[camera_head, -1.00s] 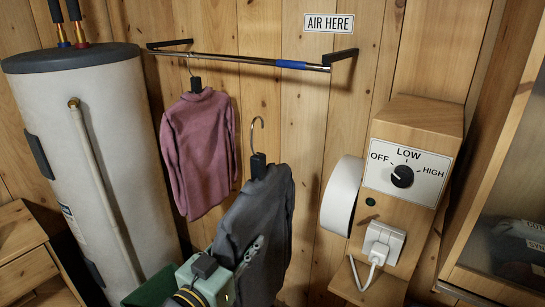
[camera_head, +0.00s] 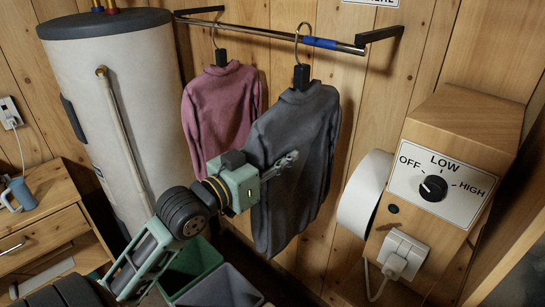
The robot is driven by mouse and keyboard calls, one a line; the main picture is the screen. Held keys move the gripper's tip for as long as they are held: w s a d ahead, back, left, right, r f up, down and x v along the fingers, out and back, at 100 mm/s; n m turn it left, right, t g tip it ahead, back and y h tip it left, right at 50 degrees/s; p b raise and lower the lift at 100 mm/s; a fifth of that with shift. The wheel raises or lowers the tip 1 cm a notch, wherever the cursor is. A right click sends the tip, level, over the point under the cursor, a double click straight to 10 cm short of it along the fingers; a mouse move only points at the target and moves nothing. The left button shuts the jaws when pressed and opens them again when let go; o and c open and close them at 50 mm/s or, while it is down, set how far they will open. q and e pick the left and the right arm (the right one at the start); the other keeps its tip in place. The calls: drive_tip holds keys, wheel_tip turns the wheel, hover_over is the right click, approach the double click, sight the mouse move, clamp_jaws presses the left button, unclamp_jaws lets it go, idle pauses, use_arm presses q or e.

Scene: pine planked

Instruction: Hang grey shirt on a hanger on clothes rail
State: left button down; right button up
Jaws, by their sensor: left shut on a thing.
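The grey shirt (camera_head: 318,125) is on a hanger with a black clip block (camera_head: 301,77) and a thin metal hook (camera_head: 298,36). The hook's curve overlaps the clothes rail (camera_head: 265,33) at the left end of its blue band (camera_head: 320,43). I cannot tell whether it rests on the rail or is just in front of it. My left gripper (camera_head: 282,164) is shut on the grey shirt, at the middle of its near side. The shirt hangs upright. My right gripper is not in view.
A pink shirt (camera_head: 213,110) hangs on the rail just left of the grey one. A white tank (camera_head: 110,90) stands at left. A wooden heater box (camera_head: 455,150) with a dial (camera_head: 433,188) and white round duct (camera_head: 363,195) stands at right. Open bins (camera_head: 222,288) sit below.

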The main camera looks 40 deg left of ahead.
sight(295, 144)
use_arm(q)
drive_tip(key=shift+w+r, duration=0.15)
drive_tip(key=shift+w, duration=0.25)
drive_tip(key=shift+w+d, duration=0.1)
drive_tip(key=shift+w, duration=0.25)
drive_tip(key=shift+w+d, duration=0.1)
drive_tip(key=shift+w, duration=0.3)
drive_tip(key=shift+w+d, duration=0.15)
drive_tip(key=shift+w, duration=1.45)
drive_tip(key=shift+w+d+f+b, duration=0.1)
drive_tip(key=shift+w+f+b, duration=0.05)
drive_tip(key=shift+f+b, duration=0.9)
drive_tip(key=shift+f, duration=0.35)
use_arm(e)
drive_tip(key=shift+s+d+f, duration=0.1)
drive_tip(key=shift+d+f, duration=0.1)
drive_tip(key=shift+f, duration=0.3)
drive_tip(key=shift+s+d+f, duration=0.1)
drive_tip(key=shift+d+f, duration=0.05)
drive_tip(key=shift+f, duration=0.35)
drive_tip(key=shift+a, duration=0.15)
